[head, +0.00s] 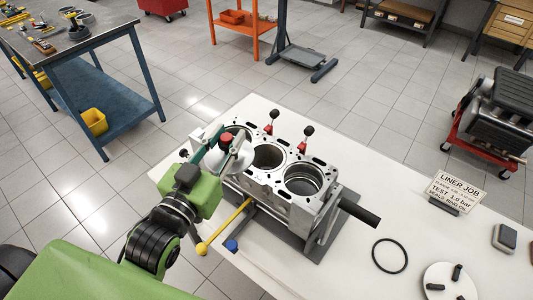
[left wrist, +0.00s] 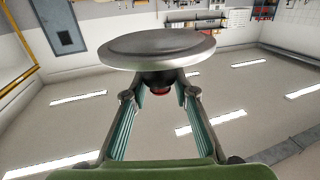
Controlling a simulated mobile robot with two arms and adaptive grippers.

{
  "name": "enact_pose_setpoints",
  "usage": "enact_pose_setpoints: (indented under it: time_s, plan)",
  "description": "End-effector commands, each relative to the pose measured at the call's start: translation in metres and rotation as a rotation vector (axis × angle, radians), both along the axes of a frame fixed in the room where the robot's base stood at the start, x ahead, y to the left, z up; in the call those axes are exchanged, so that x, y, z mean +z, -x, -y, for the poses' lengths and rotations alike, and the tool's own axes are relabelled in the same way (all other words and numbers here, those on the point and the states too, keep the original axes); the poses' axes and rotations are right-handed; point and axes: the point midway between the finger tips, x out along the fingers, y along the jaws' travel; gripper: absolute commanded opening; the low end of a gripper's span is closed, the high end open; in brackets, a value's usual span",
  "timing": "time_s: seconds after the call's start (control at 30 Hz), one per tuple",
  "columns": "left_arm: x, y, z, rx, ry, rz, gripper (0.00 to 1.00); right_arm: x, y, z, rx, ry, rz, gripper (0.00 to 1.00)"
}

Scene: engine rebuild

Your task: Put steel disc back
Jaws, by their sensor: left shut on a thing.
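My left gripper (head: 224,148) is shut on the steel disc (head: 243,158), at the left end of the engine block (head: 285,208). In the left wrist view the steel disc (left wrist: 157,46) is a broad, flat plate beyond the fingertips. The left gripper (left wrist: 160,92) grips the dark stem with a red part under it. The block has open round bores; the right bore (head: 303,180) and the middle bore (head: 268,157) are clear to see. The left bore is partly hidden by the disc and gripper. Whether the disc touches the block cannot be told.
Two red-and-black clamp handles (head: 270,122) stand up behind the bores. A white table (head: 345,262) carries a black ring (head: 390,256), a round white plate with black pegs (head: 450,284), a "LINER JOB" sign (head: 458,192) and a grey block (head: 505,238). A yellow-knobbed rod (head: 225,226) juts out in front.

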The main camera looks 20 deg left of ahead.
Motion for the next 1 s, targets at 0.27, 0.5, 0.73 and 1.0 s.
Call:
enact_pose_setpoints:
  time_s: [0.27, 0.5, 0.73, 1.0]
  plan:
    - [-0.020, -0.030, 0.011, 0.000, 0.001, 0.011, 0.00, -0.047, 0.000, 0.000, 0.000, 0.000, 0.000, 0.00]
    - [-0.031, -0.073, 0.026, 0.000, 0.001, 0.003, 0.00, -0.043, -0.001, 0.000, 0.000, 0.001, 0.000, 0.00]
    - [-0.068, -0.107, 0.039, 0.000, 0.001, 0.001, 0.00, -0.039, -0.001, 0.000, 0.000, 0.001, 0.001, 0.00]
    - [-0.087, -0.121, 0.044, 0.000, 0.000, 0.003, 0.00, -0.038, -0.001, 0.001, 0.000, 0.001, 0.001, 0.00]
